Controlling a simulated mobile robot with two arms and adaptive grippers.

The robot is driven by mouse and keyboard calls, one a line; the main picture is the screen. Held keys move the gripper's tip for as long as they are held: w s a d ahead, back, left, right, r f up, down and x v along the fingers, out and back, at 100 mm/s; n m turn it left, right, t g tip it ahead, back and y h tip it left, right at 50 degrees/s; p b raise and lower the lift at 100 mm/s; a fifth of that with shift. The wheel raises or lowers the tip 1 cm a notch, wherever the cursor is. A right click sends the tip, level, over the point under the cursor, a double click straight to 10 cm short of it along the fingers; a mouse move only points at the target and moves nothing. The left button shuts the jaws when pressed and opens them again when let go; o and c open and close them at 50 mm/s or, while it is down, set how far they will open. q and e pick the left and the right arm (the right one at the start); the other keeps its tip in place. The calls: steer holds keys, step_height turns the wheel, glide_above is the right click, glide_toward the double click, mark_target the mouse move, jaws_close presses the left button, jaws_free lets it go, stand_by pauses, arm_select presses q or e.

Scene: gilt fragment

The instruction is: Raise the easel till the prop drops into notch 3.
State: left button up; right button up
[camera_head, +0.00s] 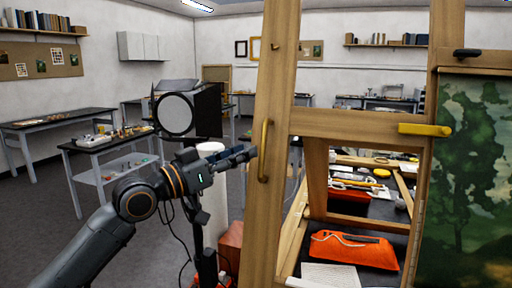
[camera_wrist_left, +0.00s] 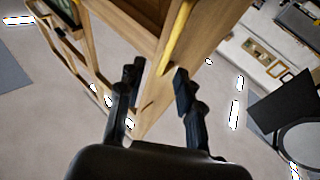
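The wooden easel (camera_head: 273,60) stands close in front, its upright post crossing the middle of the head view. A yellow handle (camera_head: 264,150) is fixed to that post. My left gripper (camera_head: 246,154) is just left of the handle, fingers pointing at it. In the left wrist view my left gripper (camera_wrist_left: 158,78) has its fingers apart, with the easel's wood (camera_wrist_left: 160,97) behind the gap and the yellow handle (camera_wrist_left: 176,36) beyond the fingertips. I see nothing held. The prop and the notches cannot be made out. My right gripper is not in view.
A painting of trees (camera_head: 465,170) sits at the right, with a yellow bar (camera_head: 424,130) beside it. An orange pouch (camera_head: 353,249) lies on a dark surface behind the easel. A studio lamp (camera_head: 187,112) stands behind my left arm. Floor is open at left.

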arm_select(q)
steer(key=r+v, duration=0.1)
steer(key=v, duration=0.5)
steer(key=shift+f, duration=0.45)
